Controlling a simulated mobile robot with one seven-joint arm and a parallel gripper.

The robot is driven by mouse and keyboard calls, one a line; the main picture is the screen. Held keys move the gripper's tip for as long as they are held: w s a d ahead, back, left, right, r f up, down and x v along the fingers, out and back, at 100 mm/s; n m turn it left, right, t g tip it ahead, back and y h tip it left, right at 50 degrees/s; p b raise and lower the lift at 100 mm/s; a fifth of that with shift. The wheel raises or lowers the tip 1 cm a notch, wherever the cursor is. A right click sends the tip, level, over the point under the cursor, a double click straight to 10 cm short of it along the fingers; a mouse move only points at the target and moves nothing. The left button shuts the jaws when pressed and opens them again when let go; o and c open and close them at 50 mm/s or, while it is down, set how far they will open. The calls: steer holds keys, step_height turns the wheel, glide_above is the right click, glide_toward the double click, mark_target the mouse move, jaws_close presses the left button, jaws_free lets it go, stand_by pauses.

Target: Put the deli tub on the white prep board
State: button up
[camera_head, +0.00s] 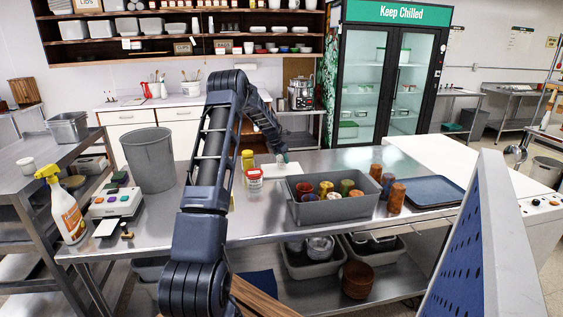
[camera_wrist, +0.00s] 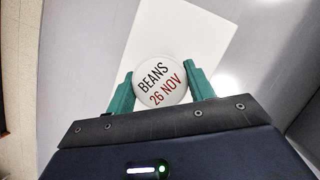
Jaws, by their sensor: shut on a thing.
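The deli tub (camera_wrist: 160,82) shows in the wrist view as a round white lid marked "BEANS 26 NOV". My gripper (camera_wrist: 160,86) is shut on it, with one green finger on each side. The white prep board (camera_wrist: 183,30) lies beneath and beyond the tub, and the tub overlaps the board's near part. I cannot tell whether the tub touches the board. In the head view my gripper (camera_head: 283,157) is over the far side of the steel table, at the board (camera_head: 264,171). The tub cannot be made out clearly there.
A red-and-white container (camera_head: 254,180) and a yellow bottle (camera_head: 247,160) stand left of the board. A grey bin (camera_head: 335,212) with several coloured tumblers stands in front of it to the right. A tall grey bucket (camera_head: 149,160) and a spray bottle (camera_head: 65,212) stand at left.

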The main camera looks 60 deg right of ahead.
steer(key=shift+f, duration=0.8)
steer(key=shift+f, duration=0.15)
steer(key=o, duration=1)
